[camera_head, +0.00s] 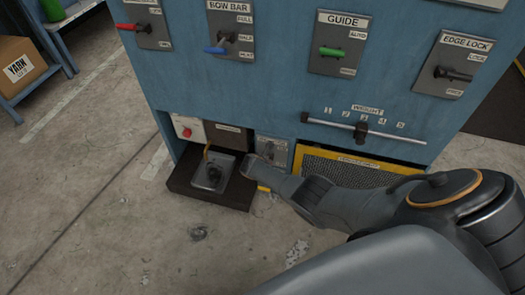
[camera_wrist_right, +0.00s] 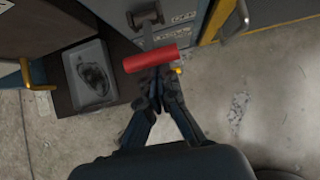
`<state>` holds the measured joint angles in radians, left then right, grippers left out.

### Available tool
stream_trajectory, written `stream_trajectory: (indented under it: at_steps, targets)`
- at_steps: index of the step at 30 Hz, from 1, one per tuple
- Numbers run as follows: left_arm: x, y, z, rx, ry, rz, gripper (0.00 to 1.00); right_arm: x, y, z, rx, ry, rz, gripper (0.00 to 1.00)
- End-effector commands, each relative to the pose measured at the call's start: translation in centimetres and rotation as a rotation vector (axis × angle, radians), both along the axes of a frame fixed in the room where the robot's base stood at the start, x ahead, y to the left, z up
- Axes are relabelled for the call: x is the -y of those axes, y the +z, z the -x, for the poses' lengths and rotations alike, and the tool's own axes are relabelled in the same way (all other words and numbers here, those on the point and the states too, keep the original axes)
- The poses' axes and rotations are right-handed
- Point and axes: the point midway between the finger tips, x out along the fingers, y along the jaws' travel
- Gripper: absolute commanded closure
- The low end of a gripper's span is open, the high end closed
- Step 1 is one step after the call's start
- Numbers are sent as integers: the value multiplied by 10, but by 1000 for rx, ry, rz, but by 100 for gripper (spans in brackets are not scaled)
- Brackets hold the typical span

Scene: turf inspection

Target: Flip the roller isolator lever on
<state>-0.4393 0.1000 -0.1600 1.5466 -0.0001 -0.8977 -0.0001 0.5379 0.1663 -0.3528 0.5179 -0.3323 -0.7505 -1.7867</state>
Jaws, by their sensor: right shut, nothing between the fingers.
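A lever with a red cylindrical grip (camera_wrist_right: 150,59) shows in the right wrist view, hanging from a grey bracket (camera_wrist_right: 147,18) on a grey plate; I take it to be the roller isolator lever. Its labels are too blurred to read. My right gripper (camera_wrist_right: 158,76) is shut and empty, its fingertips right at the lower side of the red grip; I cannot tell whether they touch. In the head view the right gripper (camera_head: 262,163) is low in front of the small grey plate (camera_head: 272,149), and the red grip is hidden there. My left gripper is not in view.
A dark step with a grey pedal (camera_head: 213,173) sits left of my right gripper. A red button (camera_head: 186,131) is behind it, and a yellow-framed mesh panel (camera_head: 345,167) is to the right. Several levers sit higher on the blue cabinet (camera_head: 270,75). The concrete floor in front is clear.

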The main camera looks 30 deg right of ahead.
Motion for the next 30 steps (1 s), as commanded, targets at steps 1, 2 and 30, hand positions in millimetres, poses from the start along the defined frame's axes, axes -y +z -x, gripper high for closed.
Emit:
stream_trajectory:
  at_steps: [1, 2, 30]
  targets:
    - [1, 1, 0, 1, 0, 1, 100, 6, 10, -9, 19, 2, 12, 100]
    - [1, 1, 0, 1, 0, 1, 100, 6, 11, -9, 19, 2, 12, 100]
    - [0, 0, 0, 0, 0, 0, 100, -45, 87, 37, 1, 2, 0, 100]
